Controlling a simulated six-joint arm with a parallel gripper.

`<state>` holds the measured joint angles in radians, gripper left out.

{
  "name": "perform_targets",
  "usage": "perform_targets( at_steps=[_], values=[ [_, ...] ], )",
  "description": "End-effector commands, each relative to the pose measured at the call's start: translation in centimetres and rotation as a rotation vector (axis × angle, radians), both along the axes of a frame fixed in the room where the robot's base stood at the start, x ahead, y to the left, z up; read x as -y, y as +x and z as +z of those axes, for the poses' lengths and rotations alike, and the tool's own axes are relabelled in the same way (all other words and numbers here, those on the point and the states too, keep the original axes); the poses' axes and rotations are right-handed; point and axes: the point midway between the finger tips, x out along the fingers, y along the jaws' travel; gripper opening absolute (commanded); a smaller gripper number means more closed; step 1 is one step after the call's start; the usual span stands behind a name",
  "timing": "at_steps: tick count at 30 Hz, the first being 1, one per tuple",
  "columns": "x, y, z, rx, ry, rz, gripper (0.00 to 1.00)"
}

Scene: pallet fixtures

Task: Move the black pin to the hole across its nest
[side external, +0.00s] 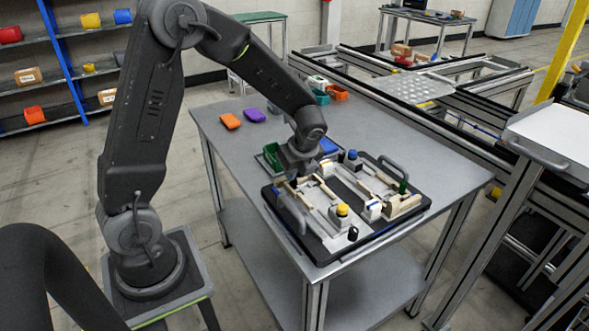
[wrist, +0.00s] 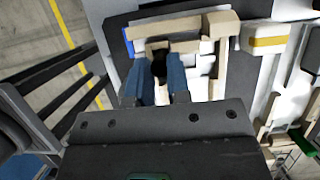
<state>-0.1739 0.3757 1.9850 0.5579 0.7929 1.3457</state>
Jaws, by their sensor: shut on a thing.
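My gripper (wrist: 160,68) points down over the left part of the pallet (side external: 385,233) in the side view, low among the fixtures. In the wrist view its two blue fingers are shut on the black pin (wrist: 159,63), whose dark top shows between them. A cream fixture frame (wrist: 221,70) with white blocks surrounds the fingers. The pin's lower end and any hole under it are hidden, so I cannot tell whether it is seated or lifted. In the side view my gripper (side external: 298,177) hides the pin.
A yellow-topped part (side external: 342,210), a blue-topped part (side external: 352,156) and a small black part (side external: 352,233) stand on the pallet. A grey handle (side external: 391,168) rises at its far edge. Orange (side external: 230,121) and purple (side external: 255,115) pieces lie on the open table behind.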

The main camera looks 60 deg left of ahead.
Motion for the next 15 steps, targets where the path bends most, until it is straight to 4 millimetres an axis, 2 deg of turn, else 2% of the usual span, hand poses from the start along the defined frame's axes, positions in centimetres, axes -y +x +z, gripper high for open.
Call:
perform_targets(
  at_steps=[2,3,9,12,15],
  values=[
    [-0.01,0.00,0.01,0.000,0.000,0.000,0.00],
    [-0.01,0.00,0.01,0.000,0.000,0.000,0.20],
    [0.00,0.01,0.02,0.000,0.000,0.000,0.39],
    [-0.01,0.01,0.04,0.000,0.000,0.000,0.47],
    [-0.01,0.01,0.04,0.001,0.000,0.000,0.47]
  ],
)
